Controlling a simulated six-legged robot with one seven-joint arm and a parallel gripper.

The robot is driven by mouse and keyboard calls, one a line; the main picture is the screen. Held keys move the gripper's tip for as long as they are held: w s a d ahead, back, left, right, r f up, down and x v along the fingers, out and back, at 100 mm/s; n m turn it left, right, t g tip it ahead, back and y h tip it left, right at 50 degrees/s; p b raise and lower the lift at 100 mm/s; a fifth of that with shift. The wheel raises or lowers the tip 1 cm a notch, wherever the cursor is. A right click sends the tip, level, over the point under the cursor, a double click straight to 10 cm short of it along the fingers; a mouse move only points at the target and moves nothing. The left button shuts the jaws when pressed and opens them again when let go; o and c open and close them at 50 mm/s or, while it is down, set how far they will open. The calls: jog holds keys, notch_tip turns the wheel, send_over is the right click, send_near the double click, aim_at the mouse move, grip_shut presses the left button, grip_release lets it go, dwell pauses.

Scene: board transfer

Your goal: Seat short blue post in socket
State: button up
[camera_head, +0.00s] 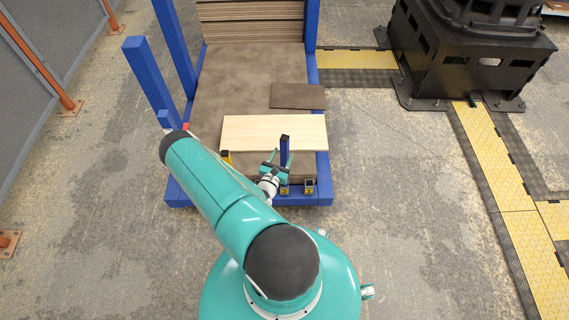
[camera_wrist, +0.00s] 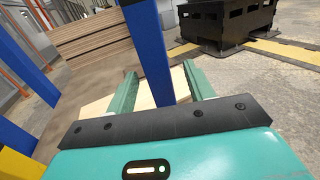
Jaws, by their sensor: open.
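The short blue post (camera_head: 285,148) stands upright at the front of the blue-framed pallet. It also shows in the wrist view (camera_wrist: 149,45), tilted in the picture, between the two teal fingers. My gripper (camera_head: 278,163) is open around the post, with a visible gap on each side in the wrist view (camera_wrist: 158,88). A yellow-marked socket (camera_head: 284,190) is directly below the post on the front blue rail. The post's lower end is partly hidden, so I cannot tell how deep it sits. A second yellow-marked socket (camera_head: 309,187) to the right looks empty.
A pale board (camera_head: 270,131) and a small dark board (camera_head: 297,96) lie on the pallet behind the post. Tall blue posts (camera_head: 150,80) rise at the left. A board stack (camera_head: 250,22) is at the back.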

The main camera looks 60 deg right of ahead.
jog(key=d, duration=0.5)
jog(key=shift+w+f, duration=0.3)
jog(key=shift+w, duration=0.05)
grip_shut()
